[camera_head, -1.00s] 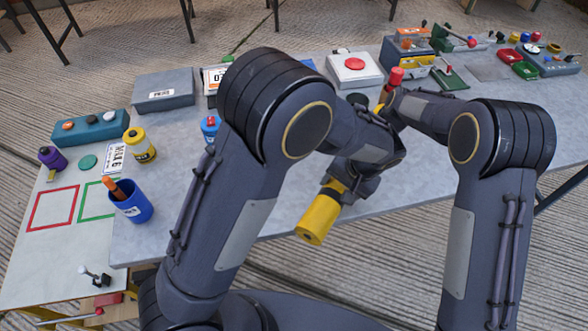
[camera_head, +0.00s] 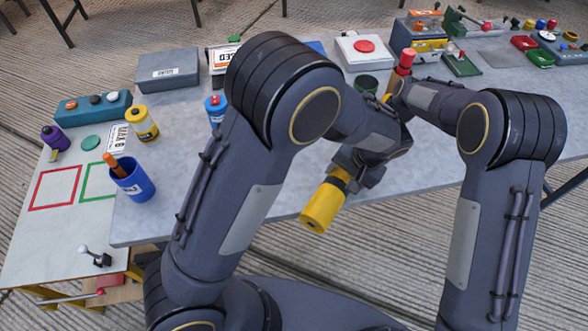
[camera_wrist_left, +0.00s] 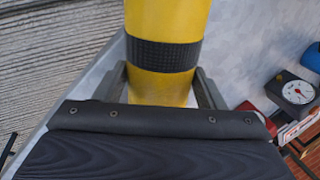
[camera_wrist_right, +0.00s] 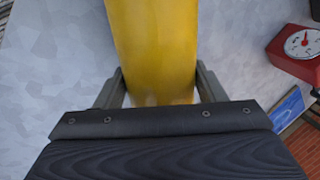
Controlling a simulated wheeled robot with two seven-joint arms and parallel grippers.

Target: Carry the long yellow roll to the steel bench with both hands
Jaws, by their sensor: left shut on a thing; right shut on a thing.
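The long yellow roll (camera_head: 323,205) is held by both my grippers; the arms hide its middle in the head view. Its near end points down-left across the bench's front edge. My left gripper (camera_head: 345,178) is shut around the roll beside a black band, which the left wrist view (camera_wrist_left: 163,85) shows clearly. My right gripper (camera_head: 393,95) is mostly hidden by the arm in the head view. In the right wrist view (camera_wrist_right: 160,88) its fingers are shut on the roll. The steel bench (camera_head: 225,185) lies beneath; I cannot tell whether the roll touches it.
A blue cup (camera_head: 134,182), a yellow jar (camera_head: 142,124) and a grey box (camera_head: 167,68) stand at the bench's left. A red-button box (camera_head: 365,50) and several toys and trays are at the back. A lower side table (camera_head: 50,235) adjoins the left. The front middle is clear.

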